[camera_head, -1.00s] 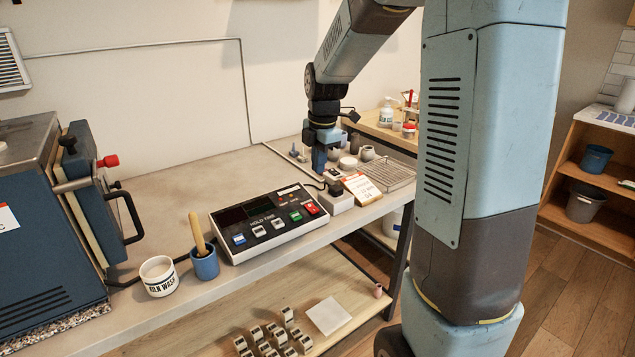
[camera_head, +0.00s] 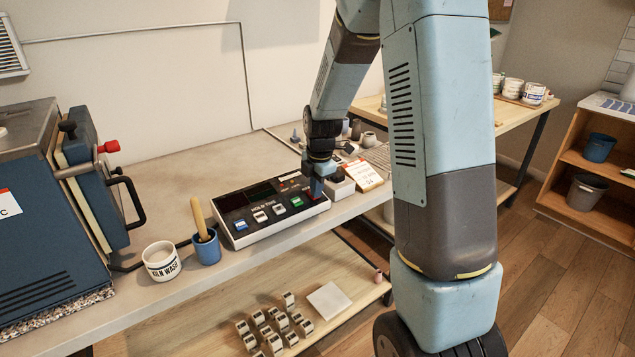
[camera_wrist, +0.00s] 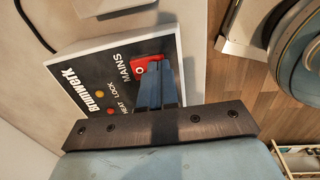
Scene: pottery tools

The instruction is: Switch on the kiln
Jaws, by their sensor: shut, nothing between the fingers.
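The kiln (camera_head: 50,225) is a blue and steel box at the left, with a black door handle (camera_head: 132,200) and a red knob (camera_head: 109,147). Its control panel (camera_head: 250,233) lies on the table, with a white frame, a dark face and several coloured buttons. In the wrist view the panel (camera_wrist: 82,75) shows "Brunwerk", a yellow lamp, a red lamp and the word MAINS. A red switch (camera_wrist: 141,66) sits beside MAINS. My gripper (camera_head: 316,192) is shut and empty, its blue fingertips right at the red switch and partly hiding it. I cannot tell whether they touch.
A white KILN WASH pot (camera_head: 161,261) and a blue cup (camera_head: 206,248) with a wooden handle stand left of the panel. A small white box (camera_head: 341,188) and a card (camera_head: 364,175) stand to its right.

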